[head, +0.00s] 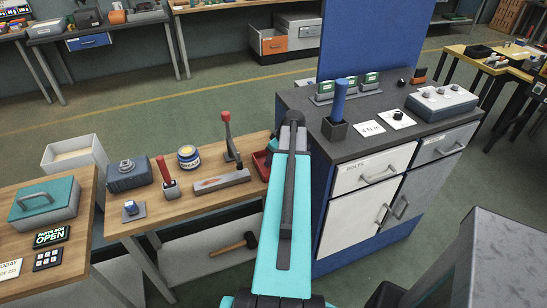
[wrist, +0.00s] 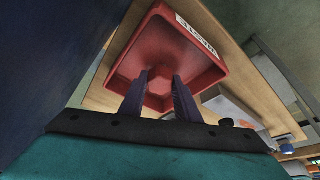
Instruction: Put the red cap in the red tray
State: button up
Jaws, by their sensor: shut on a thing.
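The red tray (wrist: 125,72) fills the middle of the wrist view, with a white label on its rim. In the head view the red tray (head: 261,168) shows at the right end of the wooden bench, partly hidden by my arm. My gripper (wrist: 160,90) is over the tray in the wrist view, its two dark fingers shut on the red cap (wrist: 160,73). The cap is red against red, so its outline is hard to make out. I cannot tell whether it touches the tray floor. My gripper is hidden behind my arm in the head view.
The wooden bench (head: 207,203) also holds a blue jar (head: 188,158), a red-handled clamp (head: 230,140) and a grey block (head: 222,181). A grey-topped cabinet (head: 375,144) with a blue panel stands close on the right. A hammer (head: 236,244) lies below the bench.

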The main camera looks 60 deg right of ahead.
jog(key=shift+f, duration=0.1)
jog(key=o, duration=1.1)
jog(key=shift+o, duration=0.2)
jog(key=shift+r, duration=0.25)
jog(key=b+v, duration=0.2)
jog(key=v, duration=0.9)
jog(key=shift+s+r, duration=0.25)
jog(key=shift+r, duration=0.1)
jog(key=shift+f, duration=0.1)
